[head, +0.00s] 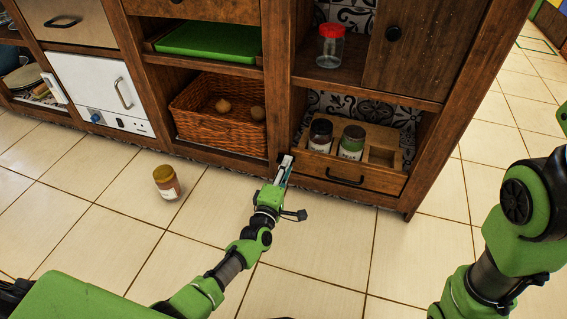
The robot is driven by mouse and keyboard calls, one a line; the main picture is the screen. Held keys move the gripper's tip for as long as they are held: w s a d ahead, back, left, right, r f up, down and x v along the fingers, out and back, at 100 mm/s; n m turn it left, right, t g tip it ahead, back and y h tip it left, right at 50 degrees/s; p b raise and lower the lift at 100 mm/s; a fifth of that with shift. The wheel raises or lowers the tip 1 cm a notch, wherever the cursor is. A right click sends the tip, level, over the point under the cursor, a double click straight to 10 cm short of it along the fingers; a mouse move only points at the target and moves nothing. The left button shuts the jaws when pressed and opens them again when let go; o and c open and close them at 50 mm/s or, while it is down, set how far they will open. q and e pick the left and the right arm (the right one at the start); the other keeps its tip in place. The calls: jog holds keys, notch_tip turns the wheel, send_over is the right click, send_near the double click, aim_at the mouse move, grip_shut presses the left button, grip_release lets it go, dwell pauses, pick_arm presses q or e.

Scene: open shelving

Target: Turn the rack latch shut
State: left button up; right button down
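A wooden rack (388,140) stands on the lower right shelf, with two dark-lidded jars in its left part and an empty slot at its right. A drawer front (326,173) with a dark handle is below it. My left gripper (285,163) is at the left post of this shelf section, near the drawer's left end. Its fingers are small and seen nearly edge-on, so their opening cannot be told. A small pale piece shows at the fingertips. I cannot make out the latch clearly; the gripper may cover it. My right arm enters at the right; its gripper is out of view.
A wicker basket (215,128) with round items, a green tray (210,40) and a red-lidded jar (330,48) are on other shelves. Floor around is mostly clear.

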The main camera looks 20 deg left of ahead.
pick_arm(q)
jog(key=n, duration=0.4)
jog(key=a+r+n+b, duration=0.1)
jog(key=n, duration=0.4)
jog(key=r+n+b, duration=0.1)
jog(key=n, duration=0.3)
jog(key=shift+a+r+n, duration=0.25)
jog(key=shift+a+n, duration=0.05)
jog(key=shift+a, duration=0.1)
jog(key=n, duration=0.2)
jog(key=a+n+b, duration=0.1)
jog(key=n, duration=0.1)
jog(key=shift+w+r, duration=0.1)
jog(key=s+p, duration=0.4)
jog(key=s, duration=1)
jog(key=s+d+r+m+t+p, duration=0.1)
jog(key=r+m, duration=0.4)
jog(key=r, duration=0.7)
jog(key=s+d+r+m+t+p, duration=0.2)
jog(key=r+m+t+p, duration=0.2)
jog(key=r, duration=0.8)
jog(key=shift+d+r+m+p, duration=0.3)
jog(key=shift+d+m+p, duration=0.05)
jog(key=shift+m, duration=0.15)
jog(key=shift+w, duration=0.1)
